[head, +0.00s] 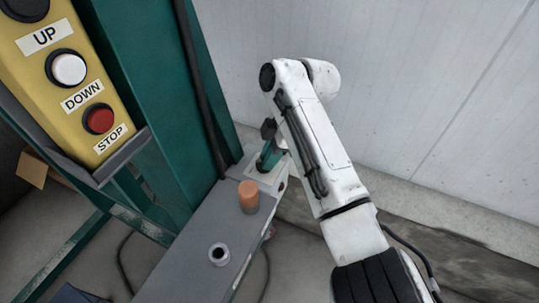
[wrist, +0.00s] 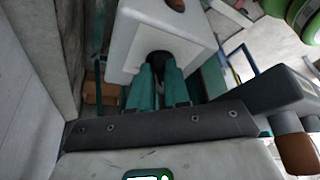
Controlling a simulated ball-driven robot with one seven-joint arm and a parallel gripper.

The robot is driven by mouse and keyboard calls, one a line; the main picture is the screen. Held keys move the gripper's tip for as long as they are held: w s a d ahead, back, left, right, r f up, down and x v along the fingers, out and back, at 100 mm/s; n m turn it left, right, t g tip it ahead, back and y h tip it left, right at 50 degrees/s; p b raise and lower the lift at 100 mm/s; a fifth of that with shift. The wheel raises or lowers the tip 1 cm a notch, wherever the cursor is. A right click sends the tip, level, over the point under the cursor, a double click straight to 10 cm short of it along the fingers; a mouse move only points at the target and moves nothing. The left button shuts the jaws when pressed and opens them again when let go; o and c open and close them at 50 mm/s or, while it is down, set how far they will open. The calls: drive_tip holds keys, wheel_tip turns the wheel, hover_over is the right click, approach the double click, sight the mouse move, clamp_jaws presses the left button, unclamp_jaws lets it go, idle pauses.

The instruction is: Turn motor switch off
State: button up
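The motor switch appears to be the dark round knob (wrist: 158,60) on a pale plate in the wrist view. My gripper (wrist: 160,72) has its two teal fingers pointing at this knob, with the tips at its near edge, one towards each side. A narrow gap shows between the fingers. I cannot tell whether they touch or clamp the knob. In the head view, my gripper (head: 265,165) is low over the pale plate (head: 252,173) at the far end of the grey box, and its fingers largely hide the knob. The switch's setting is not readable.
The grey box (head: 190,262) carries an orange knob (head: 248,196) and a small round socket (head: 219,254) nearer me. A yellow panel (head: 62,100) with UP, DOWN and STOP buttons is at left, beside a green post (head: 150,90). A pale wall (head: 440,90) stands at right.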

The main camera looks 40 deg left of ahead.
drive_tip(key=o, duration=0.4)
drive_tip(key=v, duration=1)
drive_tip(key=shift+w+d+r, duration=0.1)
drive_tip(key=shift+w+r, duration=0.05)
drive_tip(key=shift+r, duration=0.2)
drive_tip(key=shift+f, duration=0.1)
